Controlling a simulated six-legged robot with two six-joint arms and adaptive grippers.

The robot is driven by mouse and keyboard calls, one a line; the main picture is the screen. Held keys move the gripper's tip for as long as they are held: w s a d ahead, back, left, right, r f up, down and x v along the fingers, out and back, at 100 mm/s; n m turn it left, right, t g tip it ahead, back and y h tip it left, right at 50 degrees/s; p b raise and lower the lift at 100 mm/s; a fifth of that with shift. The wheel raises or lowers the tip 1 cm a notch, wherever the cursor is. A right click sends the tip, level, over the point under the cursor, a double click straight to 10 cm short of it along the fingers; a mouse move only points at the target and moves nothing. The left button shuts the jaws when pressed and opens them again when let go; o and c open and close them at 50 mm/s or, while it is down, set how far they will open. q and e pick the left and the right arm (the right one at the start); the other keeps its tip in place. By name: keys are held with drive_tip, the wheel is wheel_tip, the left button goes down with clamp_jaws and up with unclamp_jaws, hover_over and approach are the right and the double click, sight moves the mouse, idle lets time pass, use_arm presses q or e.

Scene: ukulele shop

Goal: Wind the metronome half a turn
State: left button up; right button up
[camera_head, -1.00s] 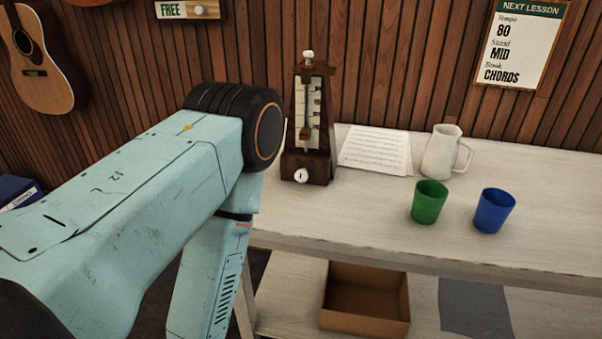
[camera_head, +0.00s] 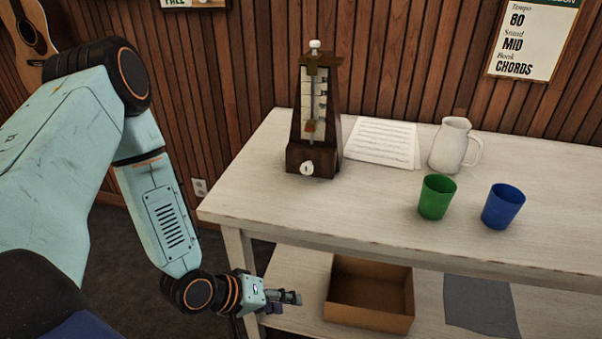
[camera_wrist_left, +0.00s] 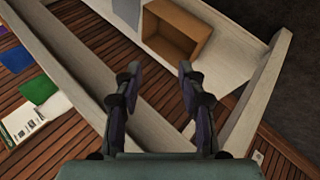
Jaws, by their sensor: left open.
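The metronome (camera_head: 317,115) is a dark wooden tapered case with a pale scale and a pendulum, standing upright on the white table near its left end. A white round winding key (camera_head: 306,168) is on its lower front, and a white knob (camera_head: 315,45) is on its top. My left gripper (camera_head: 298,298) is below the tabletop, in front of the table's left end, well below and apart from the metronome. In the left wrist view its two fingers (camera_wrist_left: 158,82) are spread with nothing between them. The metronome does not show there. My right gripper is not in view.
The white table (camera_head: 360,200) also carries sheet music (camera_head: 382,143), a white pitcher (camera_head: 450,145), a green cup (camera_head: 436,197) and a blue cup (camera_head: 503,206). An open cardboard box (camera_head: 370,295) and a grey cloth (camera_head: 480,305) lie on the lower shelf. The tabletop's front left is clear.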

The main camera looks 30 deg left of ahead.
use_arm(q)
drive_tip(key=w+a+r+n+t+h, duration=0.1)
drive_tip(key=a+r+t, duration=0.1)
drive_tip(key=a+r, duration=0.2)
drive_tip(key=w+a+r+n+t+h, duration=0.2)
drive_tip(key=a+r+t, duration=0.1)
drive_tip(key=a+r, duration=0.1)
drive_tip(key=w+a+r+n+t+h, duration=0.1)
drive_tip(key=w+a+r+n+t, duration=0.1)
drive_tip(key=a+r, duration=0.3)
drive_tip(key=shift+w+a+r+t, duration=0.1)
drive_tip(key=shift+w+a+t, duration=0.05)
drive_tip(key=shift+t, duration=0.45)
